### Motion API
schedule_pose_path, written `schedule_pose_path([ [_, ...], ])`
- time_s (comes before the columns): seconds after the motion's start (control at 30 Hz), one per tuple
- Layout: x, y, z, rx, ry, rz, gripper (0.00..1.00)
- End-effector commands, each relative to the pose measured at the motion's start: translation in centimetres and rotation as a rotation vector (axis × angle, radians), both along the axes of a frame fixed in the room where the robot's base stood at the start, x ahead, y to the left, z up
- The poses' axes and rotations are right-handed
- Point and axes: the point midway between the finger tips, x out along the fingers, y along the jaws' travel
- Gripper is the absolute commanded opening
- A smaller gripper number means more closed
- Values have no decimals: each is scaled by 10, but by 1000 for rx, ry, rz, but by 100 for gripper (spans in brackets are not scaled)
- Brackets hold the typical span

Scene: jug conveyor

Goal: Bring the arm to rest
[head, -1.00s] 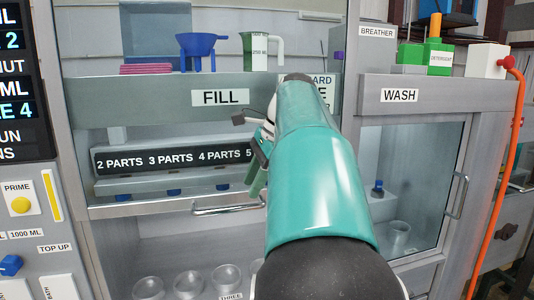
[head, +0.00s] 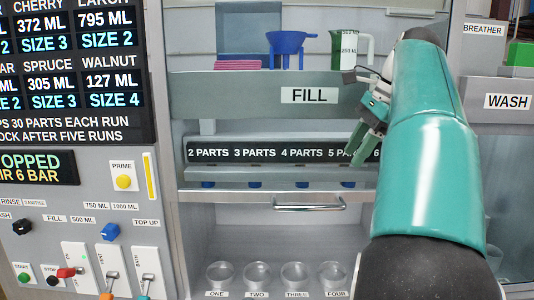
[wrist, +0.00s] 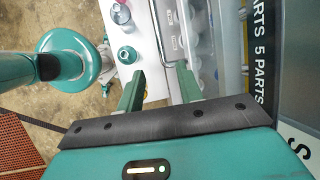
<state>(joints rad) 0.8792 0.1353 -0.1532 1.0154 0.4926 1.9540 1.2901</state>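My gripper (head: 356,152) hangs at the end of my teal arm, right of centre in the head view, in front of the "5 PARTS" end of the black label strip (head: 260,152). In the wrist view my gripper (wrist: 160,80) shows two green fingers well apart, with nothing between them. My arm (head: 430,150) reaches up from the bottom right, bends near the top and hides part of the station behind it.
A FILL shelf (head: 240,98) carries a blue funnel (head: 286,43), a green-and-white jug (head: 346,48) and pink cloths (head: 238,64). Clear cups (head: 257,273) stand below in the bay. A control panel (head: 50,225) is at left. A WASH cabinet (head: 509,101) is at right.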

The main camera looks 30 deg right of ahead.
Motion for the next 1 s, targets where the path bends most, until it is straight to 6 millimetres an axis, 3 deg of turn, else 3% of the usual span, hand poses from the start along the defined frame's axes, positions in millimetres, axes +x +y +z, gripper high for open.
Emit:
schedule_pose_path([
  [0.23, 3, 6, -2, -10, -5, 23, 36],
  [0.37, 15, 34, -13, -68, -31, 139, 36],
  [0.5, 31, 88, -42, -188, -77, 377, 36],
  [0.67, 35, 153, -86, -355, -127, 691, 36],
  [0.83, 24, 219, -143, -547, -178, 1052, 36],
  [1.0, -2, 276, -208, -753, -233, 1433, 36],
])
